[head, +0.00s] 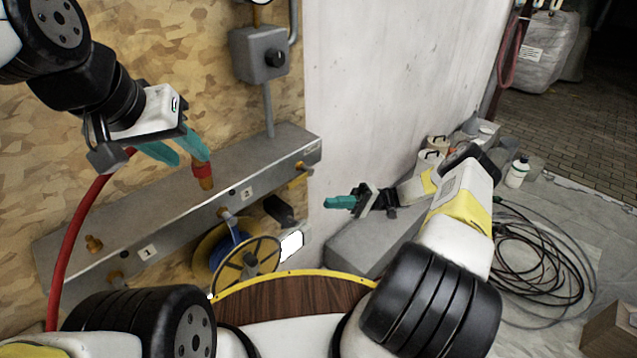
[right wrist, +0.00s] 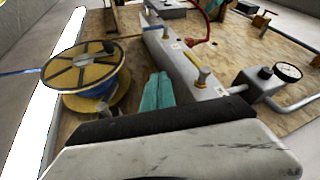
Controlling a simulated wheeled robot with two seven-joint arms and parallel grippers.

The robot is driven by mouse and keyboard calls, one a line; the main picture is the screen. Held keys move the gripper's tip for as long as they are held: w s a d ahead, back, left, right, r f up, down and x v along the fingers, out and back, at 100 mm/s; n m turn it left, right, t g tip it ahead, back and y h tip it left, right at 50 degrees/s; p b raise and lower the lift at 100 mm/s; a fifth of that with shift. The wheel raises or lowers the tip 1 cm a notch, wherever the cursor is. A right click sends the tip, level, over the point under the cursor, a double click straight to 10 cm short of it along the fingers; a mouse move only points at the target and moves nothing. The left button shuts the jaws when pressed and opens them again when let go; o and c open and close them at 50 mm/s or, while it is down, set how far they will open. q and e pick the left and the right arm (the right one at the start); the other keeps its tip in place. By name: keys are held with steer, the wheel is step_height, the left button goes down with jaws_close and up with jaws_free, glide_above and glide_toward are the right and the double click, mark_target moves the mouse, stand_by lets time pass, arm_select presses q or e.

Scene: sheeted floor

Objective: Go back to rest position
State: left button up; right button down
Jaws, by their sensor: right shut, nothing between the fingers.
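My left gripper (head: 190,160) is in the upper left of the head view, with its teal fingertips apart. One fingertip is right beside the brass fitting with a red collar (head: 204,177); I cannot tell whether they touch. The fitting stands upright on the grey manifold (head: 185,212), and the red hose (head: 75,235) runs behind the gripper. My right gripper (head: 328,202) is shut and empty, pointing left in front of the white wall. Its closed teal fingers also show in the right wrist view (right wrist: 157,85).
A yellow reel with blue line (head: 247,262) hangs below the manifold. A grey switch box (head: 260,54) is above it. A grey block (head: 372,247) lies below my right arm. Black cable coils (head: 535,255) and a cardboard box (head: 612,330) lie on the sheeted floor at right.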

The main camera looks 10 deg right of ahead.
stand_by(0.4)
steer(key=s+a+r+t+h, duration=0.1)
steer(key=s+r+h, duration=0.2)
steer(key=r+h, duration=0.6)
steer(key=s+a+r+h, duration=0.25)
steer(key=r+h, duration=0.25)
steer(key=r, duration=0.7)
steer(key=s+d+r+m+t+h, duration=0.1)
steer(key=s+d+r+t+h, duration=0.1)
steer(key=s+r+t, duration=0.3)
steer(key=s+d+r+m+t+h, duration=0.1)
steer(key=s+r+m+t+h, duration=0.1)
steer(key=s+r+t, duration=0.3)
steer(key=shift+s+d+r+m+t, duration=0.35)
steer(key=shift+s+r, duration=1.25)
steer(key=shift+s, duration=1.1)
